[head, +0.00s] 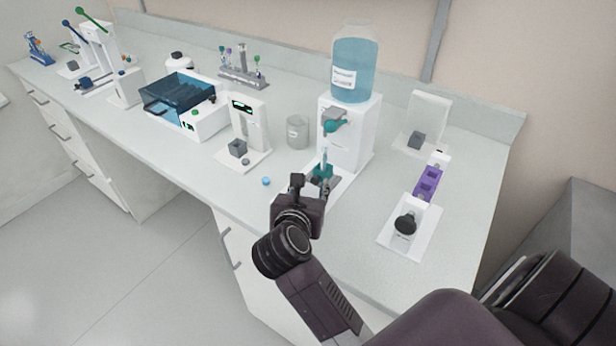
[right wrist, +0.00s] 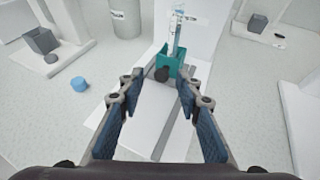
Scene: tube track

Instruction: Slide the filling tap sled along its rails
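The teal filling tap sled (head: 323,170) sits on its pale rail base (head: 338,186) in front of the white dispenser, with a slim clear tube (head: 324,155) upright in it. In the right wrist view the sled (right wrist: 178,60) has a dark round knob (right wrist: 162,74) on its near side. My right gripper (right wrist: 160,76) is open. Its fingertips are on either side of the knob, with gaps visible. In the head view my right gripper (head: 321,187) is just in front of the sled and partly hides the base. My left gripper is not in view.
The white dispenser (head: 347,140) carries a blue bottle (head: 355,70) and a teal tap (head: 335,125). A small blue cap (head: 266,181) lies left of the gripper. A grey beaker (head: 296,132) and a white stand (head: 248,130) are left; a purple-block device (head: 428,183) is right.

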